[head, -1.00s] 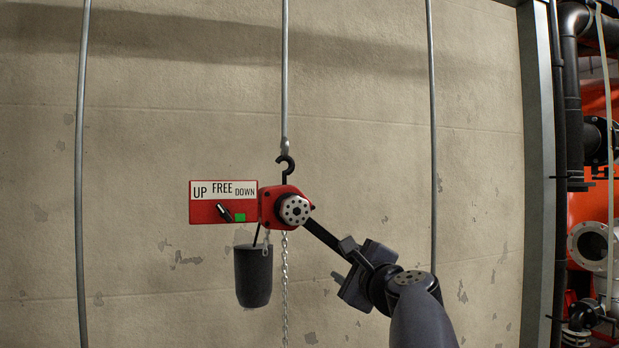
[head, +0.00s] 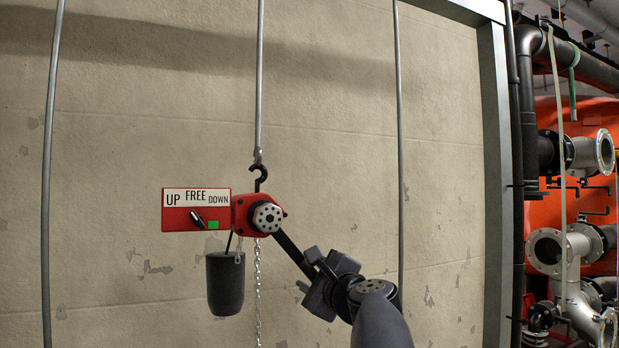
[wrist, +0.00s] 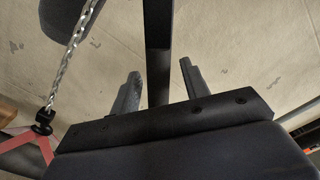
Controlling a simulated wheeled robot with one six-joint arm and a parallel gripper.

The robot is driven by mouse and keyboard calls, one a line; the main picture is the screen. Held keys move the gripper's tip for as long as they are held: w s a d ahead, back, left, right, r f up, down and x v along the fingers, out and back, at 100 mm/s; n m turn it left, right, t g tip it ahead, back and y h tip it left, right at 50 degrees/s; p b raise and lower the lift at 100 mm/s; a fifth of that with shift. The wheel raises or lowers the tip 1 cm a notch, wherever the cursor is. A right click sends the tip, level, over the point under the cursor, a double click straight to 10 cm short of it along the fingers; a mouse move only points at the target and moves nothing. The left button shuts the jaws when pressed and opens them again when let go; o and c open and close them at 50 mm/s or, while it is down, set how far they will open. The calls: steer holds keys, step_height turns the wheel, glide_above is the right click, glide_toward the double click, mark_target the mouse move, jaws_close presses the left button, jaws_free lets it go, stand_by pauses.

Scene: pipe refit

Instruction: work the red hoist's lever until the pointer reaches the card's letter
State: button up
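The red hoist (head: 243,213) hangs from a black hook against the wall. Its black lever (head: 290,249) slants down and right from a pale drilled hub. My gripper (head: 318,275) is at the lever's lower end. In the wrist view the lever (wrist: 157,45) runs between my gripper's two fingers (wrist: 160,82), with a gap showing on each side. The hoist's plate (head: 172,222) reads UP, FREE, DOWN. Its black selector (head: 197,218) leans up-left toward UP, beside a green square (head: 213,225). I cannot make out a lettered card or its pointer.
A dark chain bucket (head: 225,285) and a loose chain (head: 258,300) hang below the hoist. The chain also shows in the wrist view (wrist: 72,45). Vertical rods (head: 48,190) stand along the wall. Flanged pipes (head: 560,250) crowd the right side beyond a grey post (head: 496,150).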

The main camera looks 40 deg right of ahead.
steer(key=shift+s+d+r+n, duration=0.2)
steer(key=shift+d+r+n, duration=0.2)
steer(key=shift+d+r, duration=0.55)
steer(key=r, duration=0.1)
steer(key=d+r+n+p, duration=0.1)
steer(key=d+r+p, duration=0.1)
steer(key=shift+s+d+r+n, duration=0.1)
steer(key=shift+s+r+n, duration=0.05)
steer(key=shift+s+n, duration=0.15)
steer(key=shift+n, duration=0.7)
steer(key=r+p, duration=0.1)
steer(key=r, duration=0.1)
steer(key=d+r+p, duration=0.1)
steer(key=r, duration=0.1)
steer(key=shift+s+d, duration=0.1)
